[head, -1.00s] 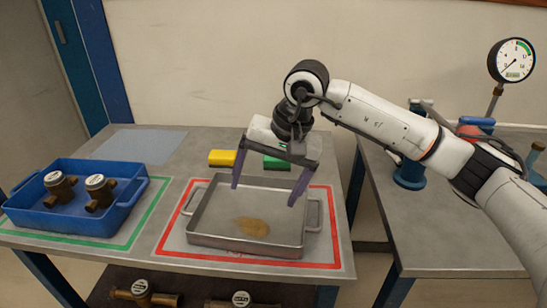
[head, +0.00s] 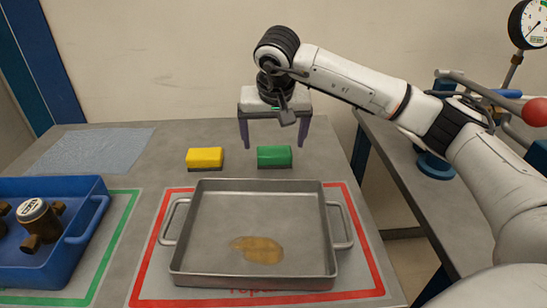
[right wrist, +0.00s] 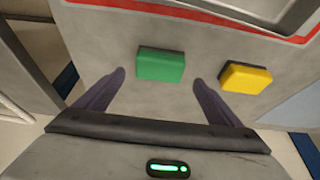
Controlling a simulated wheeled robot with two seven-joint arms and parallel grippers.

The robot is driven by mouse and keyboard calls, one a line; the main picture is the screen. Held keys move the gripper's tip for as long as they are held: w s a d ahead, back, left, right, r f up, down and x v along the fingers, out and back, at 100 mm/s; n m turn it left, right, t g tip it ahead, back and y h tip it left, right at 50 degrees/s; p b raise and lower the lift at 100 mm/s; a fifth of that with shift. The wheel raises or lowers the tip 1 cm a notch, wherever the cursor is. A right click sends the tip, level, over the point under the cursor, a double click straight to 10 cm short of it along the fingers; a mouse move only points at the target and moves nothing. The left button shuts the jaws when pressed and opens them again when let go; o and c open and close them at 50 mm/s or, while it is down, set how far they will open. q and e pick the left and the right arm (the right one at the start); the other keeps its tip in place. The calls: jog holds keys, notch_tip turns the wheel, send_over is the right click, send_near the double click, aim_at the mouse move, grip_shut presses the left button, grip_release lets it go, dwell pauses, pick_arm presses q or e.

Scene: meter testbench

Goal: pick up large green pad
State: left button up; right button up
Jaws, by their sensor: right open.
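The green pad (head: 274,157) lies on the grey table behind the metal tray, with a dark underside. It also shows in the right wrist view (right wrist: 161,65), just beyond and between the fingertips. My right gripper (head: 275,146) is open and empty, its two purple fingers pointing down above and behind the pad. The gripper also shows in the right wrist view (right wrist: 158,78), with clear space between its fingers. A yellow pad (head: 205,159) lies to the left of the green one. My left gripper is not in view.
A metal tray (head: 188,232) with a brown stain stands inside a red outline in front of the pads. A blue crate (head: 88,208) with brass meters is at left. A translucent sheet (head: 92,151) lies at the back left. A second bench (head: 440,220) with a gauge stands at right.

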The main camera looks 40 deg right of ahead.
aim_at(274, 150)
jog(key=x, duration=0.4)
jog(key=shift+s, duration=0.3)
jog(key=shift+w+f, duration=0.25)
jog(key=shift+f, duration=0.3)
jog(key=c, duration=1.1)
notch_tip(274, 150, up, 10)
jog(key=shift+r+p, duration=0.1)
jog(key=shift+p, duration=0.2)
jog(key=shift+c, duration=0.2)
jog(key=o, duration=0.5)
jog(key=c, duration=0.4)
